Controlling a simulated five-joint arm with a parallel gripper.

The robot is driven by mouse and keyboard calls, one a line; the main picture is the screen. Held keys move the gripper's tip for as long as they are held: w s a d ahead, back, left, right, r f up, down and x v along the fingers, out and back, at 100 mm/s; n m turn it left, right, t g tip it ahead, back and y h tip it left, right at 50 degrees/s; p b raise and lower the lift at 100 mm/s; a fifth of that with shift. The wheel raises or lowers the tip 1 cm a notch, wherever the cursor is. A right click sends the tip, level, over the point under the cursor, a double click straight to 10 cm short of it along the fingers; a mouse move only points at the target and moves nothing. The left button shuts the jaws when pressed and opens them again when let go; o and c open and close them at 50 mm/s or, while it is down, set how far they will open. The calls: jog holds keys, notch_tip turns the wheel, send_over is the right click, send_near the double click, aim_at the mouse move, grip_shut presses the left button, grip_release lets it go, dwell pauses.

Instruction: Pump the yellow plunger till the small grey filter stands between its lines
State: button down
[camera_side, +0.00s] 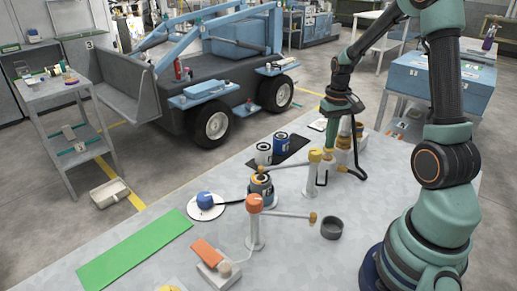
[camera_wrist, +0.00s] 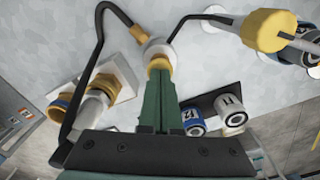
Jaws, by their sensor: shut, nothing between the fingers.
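My gripper (camera_side: 329,148) points down with its green fingers together and empty. In the wrist view my gripper (camera_wrist: 160,78) has its fingertips at a yellow collar (camera_wrist: 158,62) with a white part behind it. That looks like the pump's plunger; I cannot tell whether they touch. A small grey-white filter (camera_side: 263,153) stands upright beside a blue one (camera_side: 281,141). In the wrist view the grey-white filter (camera_wrist: 230,108) is right of the fingers. Another filter (camera_side: 261,187) stands under the yellow-capped post's arm. I cannot read any level lines.
The yellow-capped post (camera_side: 315,157) stands close to my gripper, and its cap (camera_wrist: 268,30) is at upper right in the wrist view. Black hoses (camera_wrist: 92,60) arch nearby. An orange-capped post (camera_side: 254,203), grey cup (camera_side: 332,228) and blue knob (camera_side: 205,200) stand nearer. The green mat (camera_side: 135,250) is bare.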

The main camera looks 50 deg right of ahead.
jog(key=shift+r, duration=2.9)
jog(key=shift+a, duration=0.1)
jog(key=s+a+r+n+t, duration=0.1)
jog(key=a+r+n+t, duration=0.1)
jog(key=a, duration=0.5)
jog(key=s+a+r+n+t, duration=0.1)
jog(key=a+r, duration=0.3)
jog(key=a, duration=0.4)
jog(key=s+a+r+n+t, duration=0.1)
jog(key=a+r+n+t, duration=0.1)
jog(key=a, duration=0.5)
jog(key=shift+s+a+r+n+t, duration=0.25)
jog(key=shift+r+n, duration=0.25)
jog(key=shift+r, duration=0.3)
jog(key=shift+d, duration=0.15)
